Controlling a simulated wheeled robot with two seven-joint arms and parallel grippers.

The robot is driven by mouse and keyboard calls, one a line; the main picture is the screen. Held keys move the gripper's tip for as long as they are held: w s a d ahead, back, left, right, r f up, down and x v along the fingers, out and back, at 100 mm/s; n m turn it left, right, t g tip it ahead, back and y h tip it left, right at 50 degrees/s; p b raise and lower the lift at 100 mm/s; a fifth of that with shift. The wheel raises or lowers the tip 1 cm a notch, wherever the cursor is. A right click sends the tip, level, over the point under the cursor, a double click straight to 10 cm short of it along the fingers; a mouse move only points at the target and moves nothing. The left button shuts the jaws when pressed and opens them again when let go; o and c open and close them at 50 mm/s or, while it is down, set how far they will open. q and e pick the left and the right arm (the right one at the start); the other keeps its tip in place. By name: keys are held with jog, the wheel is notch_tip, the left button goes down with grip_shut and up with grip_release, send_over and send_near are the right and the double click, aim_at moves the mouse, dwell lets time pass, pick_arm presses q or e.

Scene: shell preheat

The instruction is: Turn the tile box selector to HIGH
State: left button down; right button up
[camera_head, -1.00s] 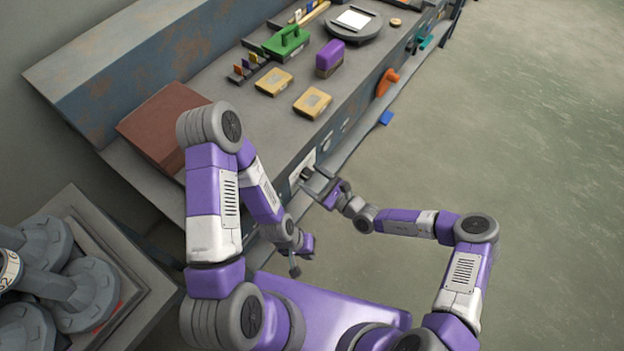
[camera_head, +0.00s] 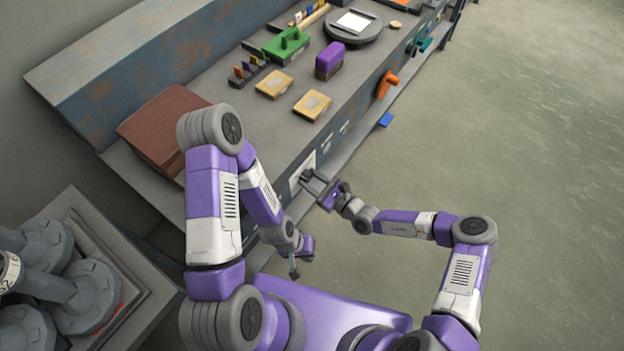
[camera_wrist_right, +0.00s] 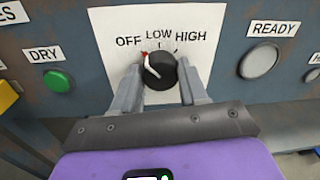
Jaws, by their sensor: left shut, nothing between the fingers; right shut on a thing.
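The selector is a dark round knob (camera_wrist_right: 160,71) on a white plate (camera_wrist_right: 112,52) marked OFF, LOW and HIGH, in the right wrist view. Its white pointer with a red tip points up and left, toward the OFF side of LOW. My right gripper (camera_wrist_right: 162,82) is shut on the knob, with one finger on its left and one on its right. In the head view my right gripper (camera_head: 312,184) is at the bench's front panel and mostly hides the knob. My left gripper (camera_head: 294,271) is shut and empty, below and left of the right one.
A green DRY button (camera_wrist_right: 57,81) is left of the plate and a grey READY button (camera_wrist_right: 259,60) is right of it. The floor at right is clear.

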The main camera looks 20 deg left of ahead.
jog(key=m+p, duration=0.2)
jog(key=m, duration=0.1)
jog(key=shift+r, duration=0.1)
jog(key=m+p, duration=0.1)
jog(key=m, duration=0.2)
jog(key=shift+m+g+p, duration=0.3)
jog(key=shift+m+p, duration=0.05)
jog(key=shift+m, duration=0.05)
jog(key=m, duration=0.4)
jog(key=m+g+b, duration=0.1)
jog(key=m, duration=0.4)
jog(key=shift+m, duration=0.4)
jog(key=o, duration=1.1)
jog(key=shift+w, duration=0.1)
jog(key=shift+c, duration=0.2)
jog(key=shift+d, duration=0.15)
